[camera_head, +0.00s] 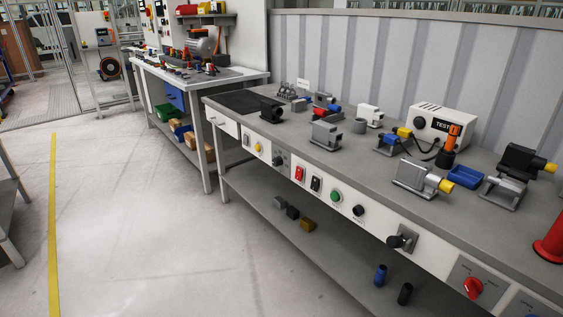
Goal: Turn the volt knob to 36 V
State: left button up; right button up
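No knob in view carries a label I can read as volts, so I cannot tell which is the volt knob. A black round knob (358,210) sits on the bench's white front panel, with small unreadable print below it. A red knob (473,287) sits on a grey plate further right on the same panel; its scale is too small to read. A white box marked TEST (447,126) stands on the bench top with a black dial (421,123) on its face. Neither of my grippers is in view.
The grey workbench (330,165) holds several motor-like units and a red cone (551,240) at the right edge. Its front panel also has a green button (336,196), red switch (299,173) and black lever switch (403,241). The floor (150,230) at left is clear.

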aim_at(277, 161)
jog(key=i+j+z, duration=0.2)
jog(key=i, duration=0.2)
jog(key=i+j+z, duration=0.25)
jog(key=i+j, duration=0.1)
jog(key=i, duration=0.05)
